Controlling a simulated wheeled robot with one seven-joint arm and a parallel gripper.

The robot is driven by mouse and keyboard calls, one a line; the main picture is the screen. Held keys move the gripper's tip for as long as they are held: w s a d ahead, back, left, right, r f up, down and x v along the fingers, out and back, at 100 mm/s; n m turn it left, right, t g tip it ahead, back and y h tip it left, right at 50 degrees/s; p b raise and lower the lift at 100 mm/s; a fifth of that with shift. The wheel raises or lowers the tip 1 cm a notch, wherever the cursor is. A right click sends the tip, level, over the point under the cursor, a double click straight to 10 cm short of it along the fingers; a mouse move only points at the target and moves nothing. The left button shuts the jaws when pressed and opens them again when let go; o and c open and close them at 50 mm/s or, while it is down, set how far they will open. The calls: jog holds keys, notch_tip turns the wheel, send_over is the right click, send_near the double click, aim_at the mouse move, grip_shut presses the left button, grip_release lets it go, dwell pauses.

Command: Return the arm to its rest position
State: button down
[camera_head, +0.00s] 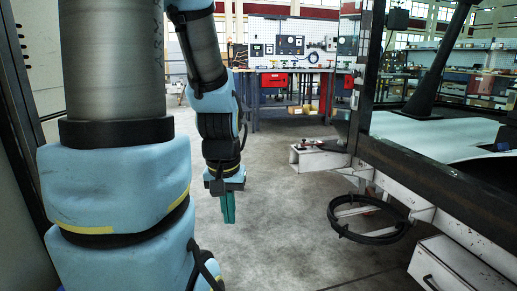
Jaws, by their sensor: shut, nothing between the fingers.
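My arm fills the left side of the head view, with grey tubes and light blue covers. My gripper (228,207) hangs at the end of the arm, pointing down over the open floor, left of the picture's middle. Its green fingers are together, with nothing visible between them. It is apart from everything around it.
A dark-framed trolley (420,185) with white brackets stands at the right. A workbench (290,72) with tools is at the back. The grey floor (285,215) between is clear.

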notch_tip(320, 180, up, 26)
jog(key=p, duration=2.3)
